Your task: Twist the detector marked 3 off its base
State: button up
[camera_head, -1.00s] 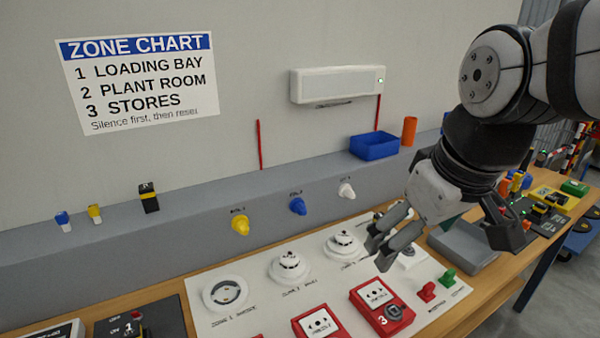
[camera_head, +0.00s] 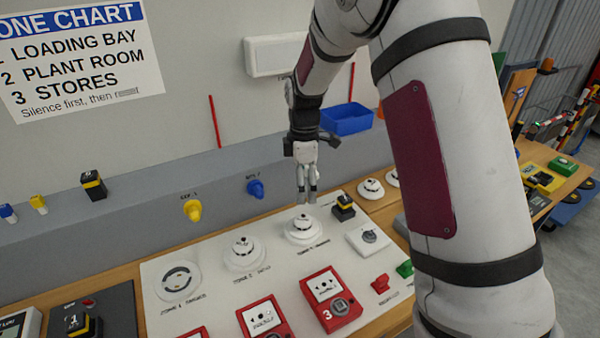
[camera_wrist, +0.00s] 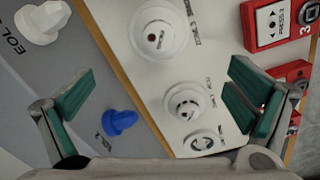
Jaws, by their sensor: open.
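The third white round detector (camera_head: 303,228) in the row sits on its base on the white board (camera_head: 215,312); its printed label is too small to read surely. It is the large detector at the top of the wrist view (camera_wrist: 158,35). My gripper (camera_head: 307,196) points down just above it, apart from it. In the wrist view its green-padded fingers (camera_wrist: 160,98) are wide apart with nothing held. The middle detector (camera_head: 245,252) is seated beside it. The zone 1 base (camera_head: 178,281) at the left shows an open ring with no detector.
Red call points (camera_head: 330,297) line the board's front. A black-and-yellow block (camera_head: 343,207) and a white square unit (camera_head: 368,240) stand right of the third detector. Yellow (camera_head: 192,210) and blue (camera_head: 255,188) knobs project from the grey ledge behind. A blue bin (camera_head: 346,118) stands on the ledge.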

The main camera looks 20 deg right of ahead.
aim_at(303, 219)
jog(key=f+p, duration=0.2)
jog(key=f, duration=1.2)
jog(key=shift+w+f, duration=0.15)
jog(key=shift+w, duration=0.05)
jog(key=c, duration=1.8)
jog(key=shift+s, duration=0.1)
jog(key=shift+c, duration=1.3)
jog(key=shift+f+n, duration=0.1)
jog(key=shift+n, duration=0.2)
